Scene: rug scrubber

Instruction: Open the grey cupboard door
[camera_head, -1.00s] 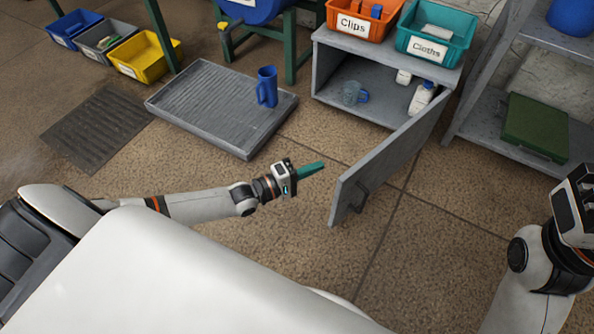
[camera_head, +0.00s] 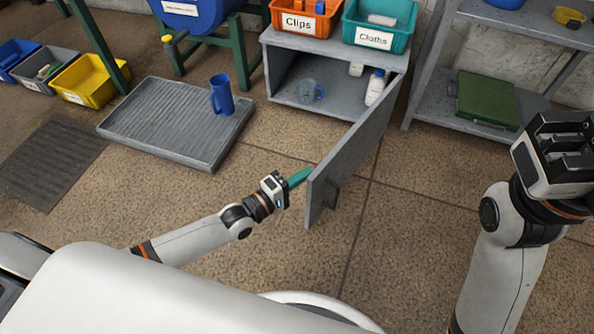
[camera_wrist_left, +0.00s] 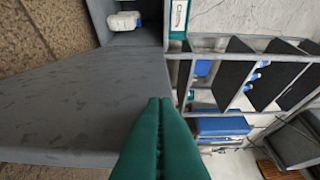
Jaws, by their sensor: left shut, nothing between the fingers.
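The grey cupboard (camera_head: 345,48) stands at the back with its grey door (camera_head: 352,150) swung wide out into the room. The door's handle (camera_head: 327,198) is on its right-hand face, near the free edge. My left gripper (camera_head: 299,177) has its green fingers shut and empty, at the left side of the door near its free edge. In the left wrist view the closed fingers (camera_wrist_left: 160,140) overlap the grey door panel (camera_wrist_left: 85,105); I cannot tell whether they touch it. My right gripper (camera_head: 555,150) is at the right, away from the door; its fingers are not clearly visible.
Inside the cupboard are a clear blue mug (camera_head: 311,91) and white bottles (camera_head: 375,87). Orange (camera_head: 305,20) and teal (camera_head: 379,28) bins stand on top. A grey tray (camera_head: 165,130) with a blue jug (camera_head: 221,95) lies left. A shelf (camera_head: 430,108) stands right. Floor is clear in front.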

